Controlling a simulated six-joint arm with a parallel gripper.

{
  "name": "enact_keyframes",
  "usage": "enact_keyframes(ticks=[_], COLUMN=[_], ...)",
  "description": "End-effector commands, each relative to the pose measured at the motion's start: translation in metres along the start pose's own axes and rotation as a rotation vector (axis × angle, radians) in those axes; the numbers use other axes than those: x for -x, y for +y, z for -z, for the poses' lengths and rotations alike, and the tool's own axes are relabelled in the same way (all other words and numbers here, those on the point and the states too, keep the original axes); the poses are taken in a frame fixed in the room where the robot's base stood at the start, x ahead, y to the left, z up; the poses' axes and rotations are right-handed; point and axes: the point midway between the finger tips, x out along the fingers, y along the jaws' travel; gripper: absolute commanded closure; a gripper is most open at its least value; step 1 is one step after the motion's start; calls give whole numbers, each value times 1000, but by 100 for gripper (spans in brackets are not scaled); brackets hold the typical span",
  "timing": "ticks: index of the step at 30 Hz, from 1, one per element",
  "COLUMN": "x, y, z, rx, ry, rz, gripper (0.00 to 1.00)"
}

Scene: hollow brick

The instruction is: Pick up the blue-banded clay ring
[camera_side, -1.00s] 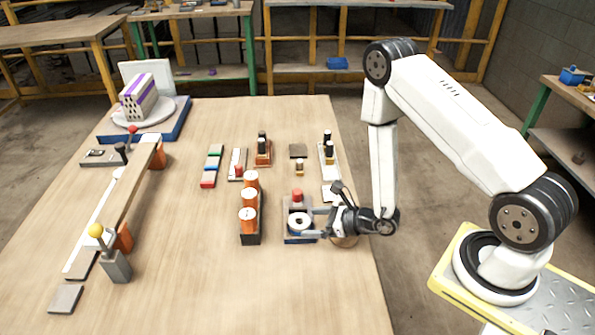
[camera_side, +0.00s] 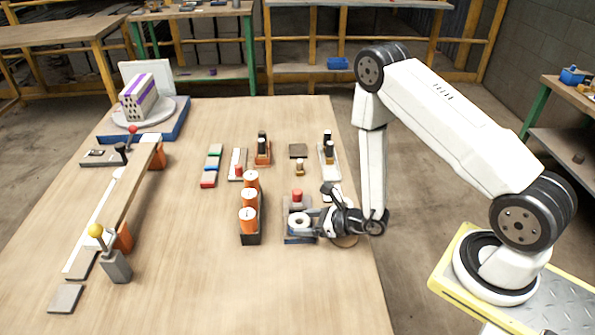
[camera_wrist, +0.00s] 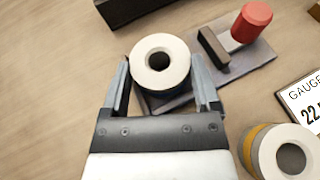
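A pale clay ring (camera_wrist: 160,62) with a dark centre hole sits on a grey block-like stand (camera_wrist: 172,100). My gripper (camera_wrist: 160,75) is open, with one finger on the left and one on the right of the ring. A narrow gap seems to show beside the fingertips. In the side view my gripper (camera_side: 306,226) reaches the ring from the right, low over the stand.
A red-topped peg (camera_wrist: 250,22) and a dark upright block (camera_wrist: 213,47) stand close right of the ring. A yellow-banded ring (camera_wrist: 282,152) and a gauge card (camera_wrist: 305,105) lie further right. A dark rack of orange cylinders (camera_side: 249,213) is to the left.

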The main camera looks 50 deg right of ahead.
Motion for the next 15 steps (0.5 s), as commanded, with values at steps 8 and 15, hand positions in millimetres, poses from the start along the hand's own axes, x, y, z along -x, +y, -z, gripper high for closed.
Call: enact_keyframes(ticks=[8, 15], x=[0, 1], y=[0, 0], z=[0, -4], rx=[0, 0], ry=[-1, -1], rz=[0, 0], gripper=[87, 87])
